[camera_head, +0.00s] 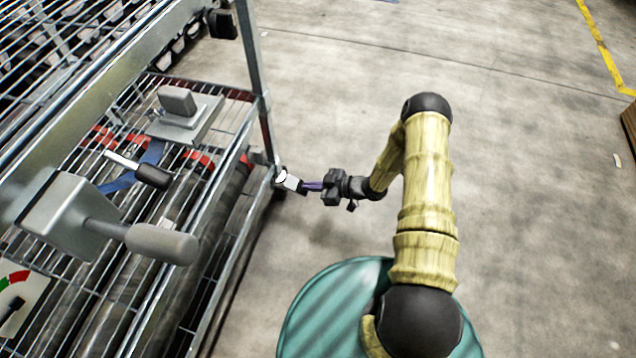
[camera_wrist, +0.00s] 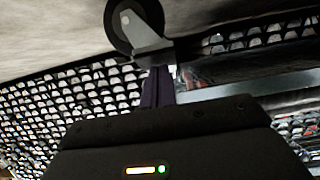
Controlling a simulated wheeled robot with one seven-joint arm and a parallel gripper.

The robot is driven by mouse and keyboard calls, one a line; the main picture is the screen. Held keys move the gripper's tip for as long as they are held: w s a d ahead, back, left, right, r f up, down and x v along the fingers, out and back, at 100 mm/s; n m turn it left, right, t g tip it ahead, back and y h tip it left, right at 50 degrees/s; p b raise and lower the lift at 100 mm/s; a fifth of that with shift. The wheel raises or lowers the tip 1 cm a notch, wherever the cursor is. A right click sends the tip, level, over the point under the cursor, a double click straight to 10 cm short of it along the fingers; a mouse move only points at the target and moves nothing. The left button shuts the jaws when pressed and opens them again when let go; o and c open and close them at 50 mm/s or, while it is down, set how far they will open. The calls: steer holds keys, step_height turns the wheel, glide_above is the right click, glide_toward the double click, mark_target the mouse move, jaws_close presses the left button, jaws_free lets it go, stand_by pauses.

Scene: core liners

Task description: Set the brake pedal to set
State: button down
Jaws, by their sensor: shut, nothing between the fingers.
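The wire rack cart's lower corner has a caster with a pale bracket (camera_head: 288,180) in the head view. A small dark piece at the bracket's outer end looks like the brake pedal (camera_head: 302,187); whether it is up or down I cannot tell. My gripper (camera_head: 309,186) is shut and empty, its purple fingers pointing left at that piece, touching or very near. In the wrist view the caster wheel (camera_wrist: 130,22) and its grey bracket (camera_wrist: 145,36) are just beyond the shut fingertips (camera_wrist: 157,70). The fingers partly hide the pedal area there.
The wire cart's post (camera_head: 252,60) and shelf stand at the left. On it are a grey lever handle (camera_head: 160,243), a grey block (camera_head: 178,100) and a black-gripped lever (camera_head: 153,176). A box edge (camera_head: 629,125) shows far right.

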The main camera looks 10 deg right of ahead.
steer(key=shift+f, duration=0.4)
stand_by(0.3)
steer(key=shift+d+r+p, duration=0.2)
steer(key=shift+r+p, duration=0.3)
steer(key=r+p+v, duration=0.1)
steer(key=p+v, duration=0.6)
steer(key=v, duration=0.5)
steer(key=shift+r, duration=0.2)
steer(key=shift+a, duration=0.1)
